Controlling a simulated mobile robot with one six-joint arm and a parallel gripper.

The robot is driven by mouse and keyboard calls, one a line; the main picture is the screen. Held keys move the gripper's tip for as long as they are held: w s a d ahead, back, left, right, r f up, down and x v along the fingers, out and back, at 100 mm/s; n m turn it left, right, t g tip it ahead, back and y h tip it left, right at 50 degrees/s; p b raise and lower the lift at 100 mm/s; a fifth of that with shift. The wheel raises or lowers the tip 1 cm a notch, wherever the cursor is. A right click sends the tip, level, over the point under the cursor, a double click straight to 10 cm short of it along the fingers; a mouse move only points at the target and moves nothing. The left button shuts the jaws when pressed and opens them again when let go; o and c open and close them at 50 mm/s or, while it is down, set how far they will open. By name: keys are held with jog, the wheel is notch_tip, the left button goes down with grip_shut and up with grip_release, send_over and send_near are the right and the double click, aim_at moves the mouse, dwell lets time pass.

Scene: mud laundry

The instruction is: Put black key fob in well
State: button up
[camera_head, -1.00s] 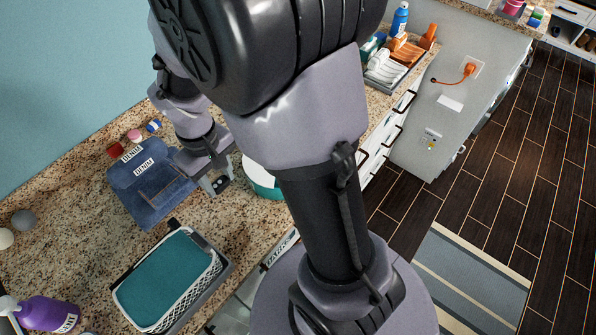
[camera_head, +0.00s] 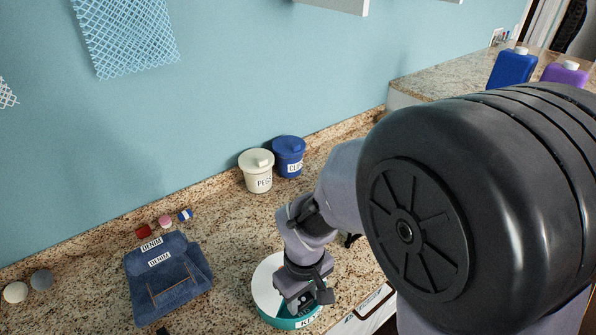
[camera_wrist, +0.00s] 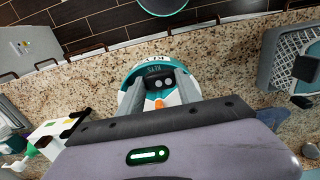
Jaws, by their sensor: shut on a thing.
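The well is a round teal and white dish marked KEYS (camera_head: 268,314) on the granite counter. It also shows in the wrist view (camera_wrist: 128,78), below and between my fingers. My gripper (camera_head: 312,299) points down over the dish's right part. It is shut on the black key fob (camera_wrist: 160,80), a small dark piece with pale round marks between the fingertips. In the head view the fob is hard to tell from the dark fingertips. Whether the fob touches the dish floor I cannot tell.
Folded denim (camera_head: 170,290) lies left of the dish, with small red, pink and blue items behind it. A cream PEGS pot (camera_head: 257,181) and a blue pot (camera_head: 289,165) stand by the wall. A mesh basket (camera_wrist: 290,60) is at the right in the wrist view.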

jog(key=shift+w+d+f+b, duration=0.1)
jog(key=shift+w+f+b, duration=0.4)
jog(key=shift+f, duration=0.35)
jog(key=shift+w+f+b, duration=0.35)
jog(key=shift+w+f, duration=0.15)
jog(key=shift+f, duration=0.35)
jog(key=shift+w+d+f+b, duration=0.1)
jog(key=shift+w+f+b, duration=0.4)
jog(key=shift+f, duration=0.35)
jog(key=o, duration=1.3)
jog(key=shift+o, duration=0.2)
jog(key=shift+r, duration=0.15)
